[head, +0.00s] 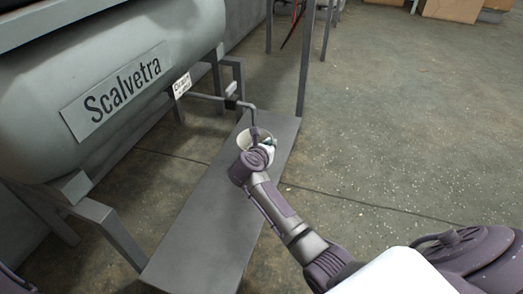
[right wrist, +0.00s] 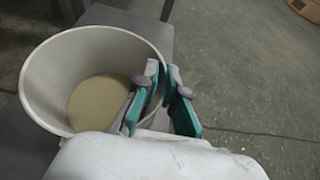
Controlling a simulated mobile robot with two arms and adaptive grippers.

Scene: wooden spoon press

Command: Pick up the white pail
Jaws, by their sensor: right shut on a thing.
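The white pail (head: 243,136) stands under the drain pipe on a low grey platform in the head view, partly hidden by my right gripper. In the right wrist view the pail (right wrist: 40,80) is open at the top, with a pale yellowish layer at its bottom. My right gripper (right wrist: 166,100) is at the pail's near right side, one finger inside the rim and one outside. It is shut on the pail's wall; in the head view the gripper (head: 266,146) sits at the pail's right edge. My left gripper is not in view.
A grey tank (head: 130,75) labelled Scalvetra fills the left. Its drain pipe (head: 249,108) comes down over the pail. The low platform (head: 205,230) runs toward me. Cardboard boxes (head: 453,9) stand at the back right. The concrete floor on the right is clear.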

